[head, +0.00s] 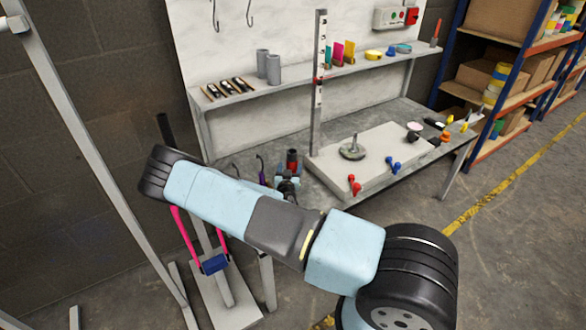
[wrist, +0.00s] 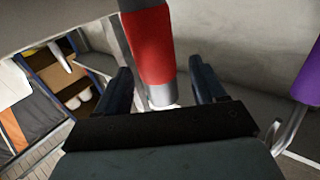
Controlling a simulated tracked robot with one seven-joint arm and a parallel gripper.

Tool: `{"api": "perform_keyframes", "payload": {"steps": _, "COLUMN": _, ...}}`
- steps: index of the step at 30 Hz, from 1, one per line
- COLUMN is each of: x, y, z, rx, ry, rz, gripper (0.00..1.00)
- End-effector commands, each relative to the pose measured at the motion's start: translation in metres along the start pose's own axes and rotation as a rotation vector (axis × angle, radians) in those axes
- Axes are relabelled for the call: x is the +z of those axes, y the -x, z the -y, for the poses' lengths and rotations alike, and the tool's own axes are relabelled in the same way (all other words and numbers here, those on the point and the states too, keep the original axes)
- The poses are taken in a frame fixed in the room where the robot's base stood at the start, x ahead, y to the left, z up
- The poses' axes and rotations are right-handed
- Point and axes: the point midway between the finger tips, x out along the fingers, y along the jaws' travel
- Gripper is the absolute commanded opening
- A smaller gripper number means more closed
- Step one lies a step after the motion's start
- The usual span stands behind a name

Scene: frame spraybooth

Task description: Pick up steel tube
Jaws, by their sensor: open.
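A tube with a red band (wrist: 151,45) and a bare steel-coloured end (wrist: 160,95) stands between the two fingers of my gripper (wrist: 160,68) in the wrist view. The fingers are open, with a gap on each side of the tube. Its top end runs out of the picture. In the head view the tube's dark and red upper part (head: 292,158) shows just above my gripper (head: 288,180), near the bench's left end. My arm hides part of the area below.
A purple-handled hook (wrist: 307,75) is close on the right in the wrist view. A graduated upright post (head: 317,100) stands right of my gripper. The bench slab (head: 375,150) bears red and blue clamps. Two grey cylinders (head: 273,69) stand on the shelf.

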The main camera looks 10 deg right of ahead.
Motion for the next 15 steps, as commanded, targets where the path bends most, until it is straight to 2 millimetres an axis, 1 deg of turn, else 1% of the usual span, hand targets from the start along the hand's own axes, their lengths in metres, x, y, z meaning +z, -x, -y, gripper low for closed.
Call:
{"api": "perform_keyframes", "payload": {"steps": 4, "x": 0.000, "y": -0.011, "z": 0.000, "rx": 0.001, "ry": 0.000, "rz": 0.000, "gripper": 0.70}}
{"api": "perform_keyframes", "payload": {"steps": 9, "x": 0.000, "y": -0.036, "z": -0.001, "rx": 0.001, "ry": -0.001, "rz": -0.001, "gripper": 0.70}}
{"api": "perform_keyframes", "payload": {"steps": 12, "x": 0.000, "y": -0.047, "z": -0.001, "rx": 0.001, "ry": 0.000, "rz": -0.001, "gripper": 0.70}}
{"api": "perform_keyframes", "payload": {"steps": 15, "x": 0.000, "y": -0.054, "z": 0.000, "rx": 0.000, "ry": 0.000, "rz": 0.000, "gripper": 0.70}}
